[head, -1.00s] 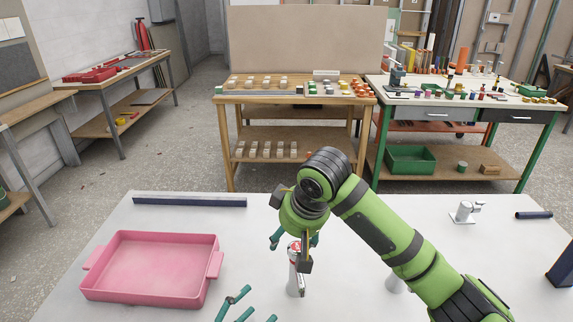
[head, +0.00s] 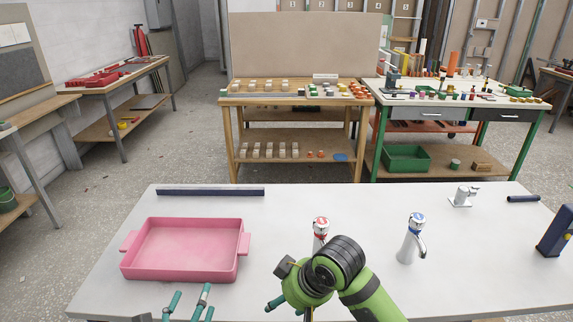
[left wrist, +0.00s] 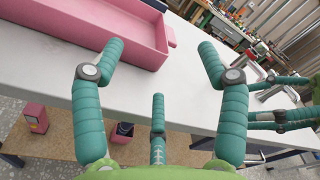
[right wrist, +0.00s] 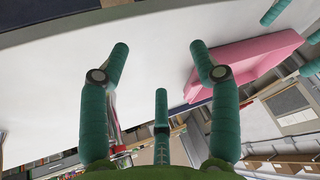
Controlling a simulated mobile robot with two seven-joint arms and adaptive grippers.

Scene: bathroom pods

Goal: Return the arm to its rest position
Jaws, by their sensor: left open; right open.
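My right arm (head: 335,265) stands at the near edge of the white table in the head view. Its right gripper (head: 280,303) is low there, mostly hidden behind the green wrist. In the right wrist view its teal fingers (right wrist: 158,50) are spread and empty. My left gripper (head: 190,298) is at the bottom of the head view, near the front edge below the pink tray (head: 130,260). In the left wrist view its fingers (left wrist: 162,50) are spread and empty. A red-capped tap (head: 320,226) stands just behind the right wrist, its lower part hidden.
A blue-capped tap (head: 411,240) stands right of the right arm. A white fitting (head: 463,197), a dark cylinder (head: 522,199) and a blue block (head: 555,235) are farther right. A dark blue bar (head: 210,192) lies at the back. The table's middle is clear.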

